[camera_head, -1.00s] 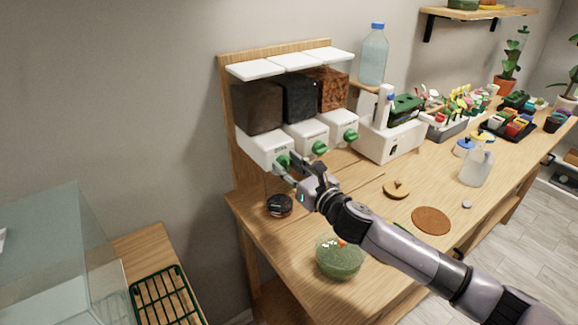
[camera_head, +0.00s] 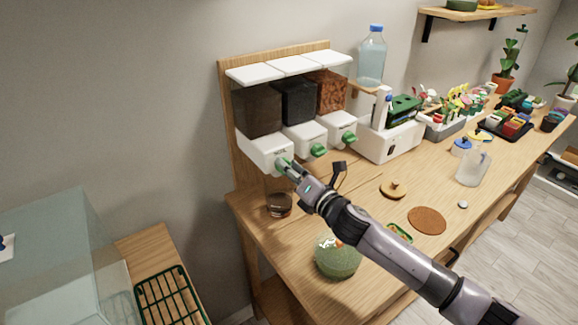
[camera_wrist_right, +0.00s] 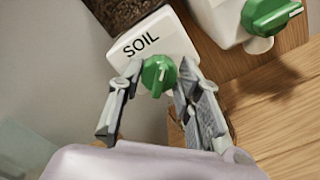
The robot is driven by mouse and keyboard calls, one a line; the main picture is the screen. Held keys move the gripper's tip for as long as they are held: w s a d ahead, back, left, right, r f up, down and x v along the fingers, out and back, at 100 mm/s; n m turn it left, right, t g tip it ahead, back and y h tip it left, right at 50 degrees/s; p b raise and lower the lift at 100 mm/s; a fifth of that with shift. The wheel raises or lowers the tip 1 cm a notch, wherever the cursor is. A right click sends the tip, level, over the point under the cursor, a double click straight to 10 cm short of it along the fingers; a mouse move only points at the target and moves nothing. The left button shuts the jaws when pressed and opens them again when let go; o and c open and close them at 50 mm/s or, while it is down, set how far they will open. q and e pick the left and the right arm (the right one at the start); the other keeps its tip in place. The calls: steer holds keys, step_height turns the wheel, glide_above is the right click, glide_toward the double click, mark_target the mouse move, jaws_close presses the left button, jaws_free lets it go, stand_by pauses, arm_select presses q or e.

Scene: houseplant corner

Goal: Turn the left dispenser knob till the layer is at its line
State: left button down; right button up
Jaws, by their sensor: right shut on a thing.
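The left dispenser (camera_head: 262,150) has a white front labelled SOIL and a dark hopper (camera_head: 257,110) above. Its green knob (camera_wrist_right: 158,75) sits between the fingers of my right gripper (camera_wrist_right: 160,82), which is shut on it. In the head view the right gripper (camera_head: 288,167) reaches the knob from the lower right and hides part of it. A small glass jar (camera_head: 279,206) stands on the table below the dispenser, with something dark in it. Its line and the layer's height are too small to tell. My left gripper is not in view.
Two more dispensers with green knobs (camera_head: 319,151) (camera_head: 349,138) stand just right. A green-filled glass bowl (camera_head: 338,257) is near the table's front edge, under my arm. A wooden lid (camera_head: 394,189) and a cork disc (camera_head: 427,221) lie to the right.

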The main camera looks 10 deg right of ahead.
steer(key=shift+s+a+f+m+p, duration=0.15)
steer(key=shift+m+p, duration=0.9)
steer(key=shift+m, duration=3.35)
steer(key=shift+w+d+f+m+p, duration=0.1)
steer(key=shift+m+p, duration=0.9)
steer(key=shift+m, duration=3.4)
steer(key=shift+s+a+f+m+p, duration=0.15)
steer(key=shift+m+p, duration=0.9)
steer(key=shift+m, duration=3.35)
steer(key=shift+w, duration=0.1)
steer(key=o, duration=1.1)
steer(key=shift+d, duration=0.1)
steer(key=v, duration=1.2)
